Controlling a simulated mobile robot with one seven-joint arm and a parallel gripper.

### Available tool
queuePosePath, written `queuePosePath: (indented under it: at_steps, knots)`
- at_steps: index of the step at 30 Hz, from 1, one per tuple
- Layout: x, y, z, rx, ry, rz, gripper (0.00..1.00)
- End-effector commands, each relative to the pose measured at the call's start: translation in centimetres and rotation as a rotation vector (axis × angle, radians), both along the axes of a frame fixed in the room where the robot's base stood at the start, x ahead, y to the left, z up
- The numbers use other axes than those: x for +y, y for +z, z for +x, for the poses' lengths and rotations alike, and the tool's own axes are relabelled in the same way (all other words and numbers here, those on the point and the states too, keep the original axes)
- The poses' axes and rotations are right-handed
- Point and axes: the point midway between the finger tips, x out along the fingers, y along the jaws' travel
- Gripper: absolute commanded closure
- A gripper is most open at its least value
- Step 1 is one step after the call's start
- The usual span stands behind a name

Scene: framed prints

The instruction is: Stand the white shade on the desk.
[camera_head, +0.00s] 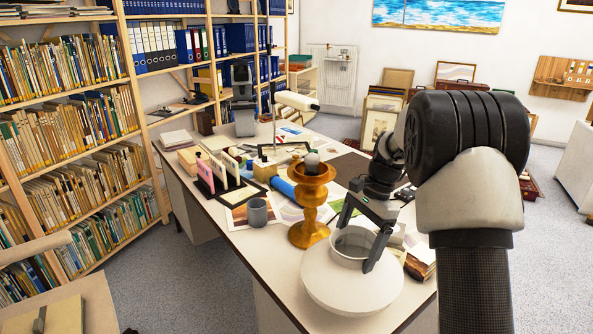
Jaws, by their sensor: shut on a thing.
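The white shade (335,290) is a wide, rounded form with a narrower open collar on top. It is upright at the near end of the desk (268,246). My gripper (359,238) reaches down from the right and is shut on the shade's collar, with one finger at the far left of the collar and the other at its near right. The shade's underside is hidden, so I cannot tell whether it touches the desk top or hangs just above it.
A turned wooden candlestick (311,205) stands just left of the shade, close to it. Books (420,262) lie to the right. Bookshelves (75,110) line the left wall.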

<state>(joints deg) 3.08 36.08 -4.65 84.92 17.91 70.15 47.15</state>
Motion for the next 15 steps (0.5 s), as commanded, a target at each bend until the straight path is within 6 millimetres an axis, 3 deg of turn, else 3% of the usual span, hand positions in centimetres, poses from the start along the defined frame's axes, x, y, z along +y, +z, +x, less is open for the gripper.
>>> queuePosePath:
  at_steps: [6,15]
  knots:
    - [0.0,2.2,0.5,-0.005,-0.56,0.002,0.73]
    - [-0.2,4.2,0.8,-0.006,-1.137,0.003,0.73]
